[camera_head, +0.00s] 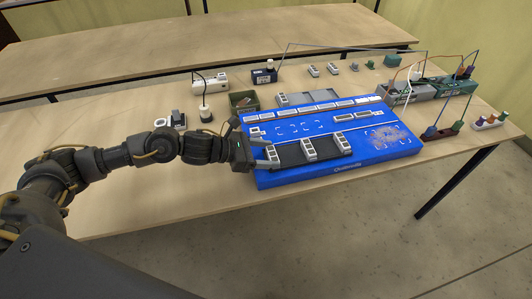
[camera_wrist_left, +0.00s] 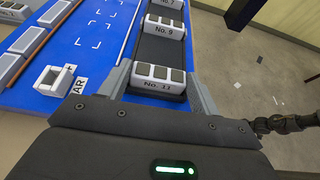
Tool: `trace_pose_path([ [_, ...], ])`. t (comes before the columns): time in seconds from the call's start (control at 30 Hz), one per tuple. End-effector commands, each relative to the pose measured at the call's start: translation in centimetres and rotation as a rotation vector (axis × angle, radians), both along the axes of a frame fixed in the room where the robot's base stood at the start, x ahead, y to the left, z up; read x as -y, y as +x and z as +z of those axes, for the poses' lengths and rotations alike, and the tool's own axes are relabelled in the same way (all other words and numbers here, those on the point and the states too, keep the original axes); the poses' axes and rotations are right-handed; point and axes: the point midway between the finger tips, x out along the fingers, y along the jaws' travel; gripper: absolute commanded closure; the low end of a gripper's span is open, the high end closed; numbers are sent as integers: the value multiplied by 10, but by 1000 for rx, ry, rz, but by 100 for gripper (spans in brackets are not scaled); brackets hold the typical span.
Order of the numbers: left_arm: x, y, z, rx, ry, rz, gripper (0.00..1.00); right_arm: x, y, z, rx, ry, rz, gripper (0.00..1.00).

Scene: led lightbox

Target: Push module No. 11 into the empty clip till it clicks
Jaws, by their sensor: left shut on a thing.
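Module No. 11 (camera_wrist_left: 157,77), a pale block with dark square faces, is between the two fingers of my left gripper (camera_wrist_left: 160,85). The gripper is shut on it, at the near end of the dark strip (camera_wrist_left: 157,52). In the head view the left gripper (camera_head: 266,153) reaches the left end of this strip on the blue board (camera_head: 345,172), and module No. 11 shows at its tips. Whether the module is fully seated in a clip cannot be told. Module No. 9 (camera_wrist_left: 164,27) stands farther along the strip.
Another module (camera_head: 342,142) stands at the strip's right. A row of pale parts (camera_head: 315,107) lines the board's back. A small open box (camera_head: 243,101) is behind the board. Wired grey-green units (camera_head: 430,88) stand at right. The table front left of the board is clear.

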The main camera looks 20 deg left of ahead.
Motion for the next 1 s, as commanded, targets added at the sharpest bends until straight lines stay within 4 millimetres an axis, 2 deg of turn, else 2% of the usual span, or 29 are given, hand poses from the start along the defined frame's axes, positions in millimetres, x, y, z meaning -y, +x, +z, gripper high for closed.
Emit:
trace_pose_path([
  [0.03, 0, 0, -1, 1, -1, 0, 35, 0, 0, -1, 0, 0, 0, 64],
  [0.2, 0, 0, 0, 0, 0, 0, 12, 0, 0, 0, 0, 0, 0, 64],
  [0.53, -2, -1, 0, 0, 1, 1, 12, 0, 0, 0, 0, 0, 0, 64],
  [1.0, -33, -20, 15, 0, 1, 2, 12, 0, 0, -1, 0, 0, 0, 64],
])
